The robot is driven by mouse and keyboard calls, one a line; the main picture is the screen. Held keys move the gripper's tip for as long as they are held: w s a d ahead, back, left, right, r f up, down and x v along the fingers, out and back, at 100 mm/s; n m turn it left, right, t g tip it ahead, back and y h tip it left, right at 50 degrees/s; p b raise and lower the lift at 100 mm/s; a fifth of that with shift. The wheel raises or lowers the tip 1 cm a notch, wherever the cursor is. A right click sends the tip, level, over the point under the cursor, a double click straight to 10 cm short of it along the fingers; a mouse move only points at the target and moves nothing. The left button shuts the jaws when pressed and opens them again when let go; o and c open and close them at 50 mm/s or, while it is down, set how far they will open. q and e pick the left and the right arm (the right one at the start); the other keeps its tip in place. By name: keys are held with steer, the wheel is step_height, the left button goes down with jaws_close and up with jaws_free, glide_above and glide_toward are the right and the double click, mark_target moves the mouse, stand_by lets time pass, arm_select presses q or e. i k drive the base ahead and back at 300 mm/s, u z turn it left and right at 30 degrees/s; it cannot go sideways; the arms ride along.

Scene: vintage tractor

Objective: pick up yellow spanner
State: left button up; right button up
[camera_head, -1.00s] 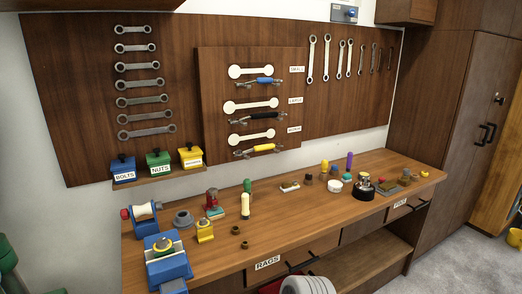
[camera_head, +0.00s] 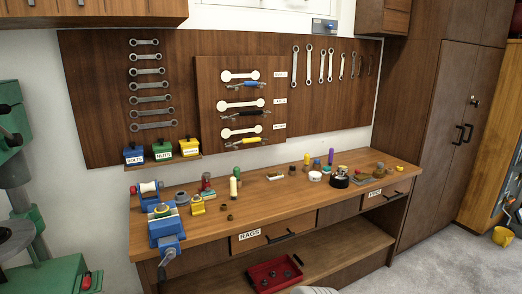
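The yellow spanner (camera_head: 245,142) hangs on the small middle board, in the lowest of its three places, under a white spanner outline. A blue-handled spanner (camera_head: 240,85) and a black-handled one (camera_head: 242,112) hang above it on the same board (camera_head: 212,75). Neither of my grippers shows in the head view, so I cannot see whether they are open or shut.
The workbench (camera_head: 275,196) stands below the boards, with a blue vice (camera_head: 167,232), bottles and small parts on top. A red tray (camera_head: 275,274) lies on its lower shelf. A green machine (camera_head: 45,245) stands at the left.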

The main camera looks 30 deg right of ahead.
mark_target(253, 139)
steer(key=u, duration=0.55)
steer(key=k, duration=0.2)
steer(key=z, duration=1.75)
steer(key=i, duration=0.95)
steer(key=u, duration=0.3)
steer(key=i, duration=0.95)
steer(key=u, duration=0.75)
